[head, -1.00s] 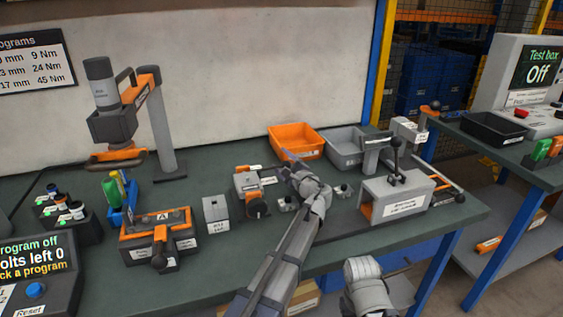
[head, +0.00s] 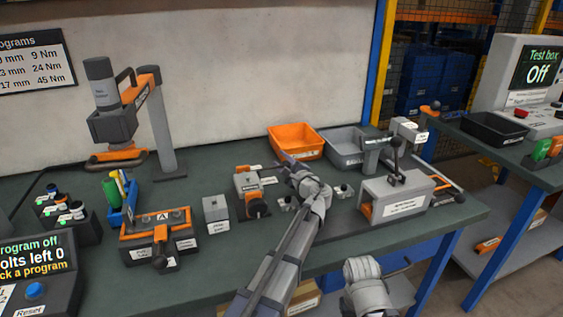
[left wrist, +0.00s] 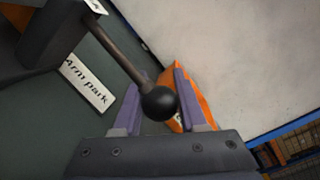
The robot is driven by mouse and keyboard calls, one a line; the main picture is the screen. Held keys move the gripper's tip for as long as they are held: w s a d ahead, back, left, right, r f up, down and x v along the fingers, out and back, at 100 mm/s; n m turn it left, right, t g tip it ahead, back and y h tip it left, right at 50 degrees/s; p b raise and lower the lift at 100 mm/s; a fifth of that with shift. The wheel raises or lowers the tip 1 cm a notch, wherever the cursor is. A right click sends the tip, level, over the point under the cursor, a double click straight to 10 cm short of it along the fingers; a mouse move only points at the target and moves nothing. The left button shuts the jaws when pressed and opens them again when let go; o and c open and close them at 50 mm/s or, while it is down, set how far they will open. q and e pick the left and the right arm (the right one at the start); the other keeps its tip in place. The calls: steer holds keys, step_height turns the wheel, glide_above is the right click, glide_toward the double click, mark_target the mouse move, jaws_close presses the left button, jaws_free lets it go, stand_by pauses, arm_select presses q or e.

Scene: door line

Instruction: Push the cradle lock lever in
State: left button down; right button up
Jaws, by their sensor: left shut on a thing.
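A lever with a dark rod and black ball knob (left wrist: 158,103) shows in the left wrist view, coming out of a dark body at upper left. My left gripper (left wrist: 157,94) has its purple fingers on either side of the knob and is shut on it. In the head view my left gripper (head: 286,157) is behind the grey and orange block (head: 247,184) and in front of the orange bin; the knob cannot be made out there. A white "Arm park" label (left wrist: 87,84) lies beside the lever. My right gripper is out of sight.
An orange bin (head: 294,139) and a grey bin (head: 344,146) stand behind my left gripper. A grey housing with an upright black-knobbed lever (head: 396,160) is to the right. A tool on a post (head: 165,130) and an orange fixture (head: 140,226) are to the left.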

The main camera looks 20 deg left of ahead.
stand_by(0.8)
arm_select(q)
steer(key=shift+s+a, duration=0.45)
steer(key=shift+a, duration=0.15)
steer(key=shift+s+a, duration=0.4)
steer(key=shift+a, duration=0.2)
steer(key=shift+c, duration=2.2)
jaws_free()
